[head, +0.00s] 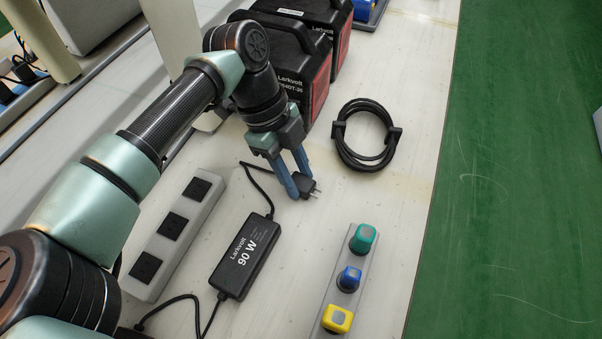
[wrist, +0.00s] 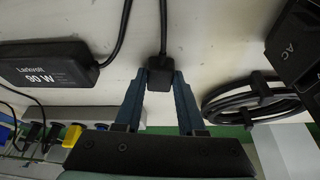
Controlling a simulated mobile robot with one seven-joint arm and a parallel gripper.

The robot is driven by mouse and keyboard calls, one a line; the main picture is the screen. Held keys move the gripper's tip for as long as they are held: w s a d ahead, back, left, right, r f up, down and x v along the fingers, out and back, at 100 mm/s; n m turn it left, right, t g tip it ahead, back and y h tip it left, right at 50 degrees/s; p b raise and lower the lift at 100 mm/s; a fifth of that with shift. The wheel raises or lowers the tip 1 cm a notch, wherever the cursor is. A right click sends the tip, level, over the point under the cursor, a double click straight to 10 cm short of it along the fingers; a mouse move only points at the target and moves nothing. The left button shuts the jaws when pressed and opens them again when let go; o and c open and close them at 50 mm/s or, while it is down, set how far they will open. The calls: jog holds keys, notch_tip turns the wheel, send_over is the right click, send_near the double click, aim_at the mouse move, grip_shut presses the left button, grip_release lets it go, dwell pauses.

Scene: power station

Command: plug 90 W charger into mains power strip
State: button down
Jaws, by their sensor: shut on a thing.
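The 90 W charger (head: 246,256) is a black brick lying on the pale bench, and it also shows at the left of the wrist view (wrist: 42,66). A black cord runs from it to a small black plug (head: 310,187). My gripper (head: 302,190) is shut on this plug, with blue fingers on either side of it. The wrist view shows the plug (wrist: 160,79) between the fingertips, its cord leading away. The mains power strip (head: 160,247) is grey with three black sockets, all empty, left of the charger. The gripper is apart from it, to its right.
A coiled black cable (head: 366,157) lies right of the gripper. Black Larkvolt power stations (head: 290,75) stand behind it. A grey button bar (head: 345,301) with green, blue and yellow buttons lies in front. Green floor (head: 510,180) begins past the bench's right edge.

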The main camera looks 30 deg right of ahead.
aim_at(297, 179)
jog(key=shift+r+p, duration=2.6)
jog(key=shift+r, duration=0.35)
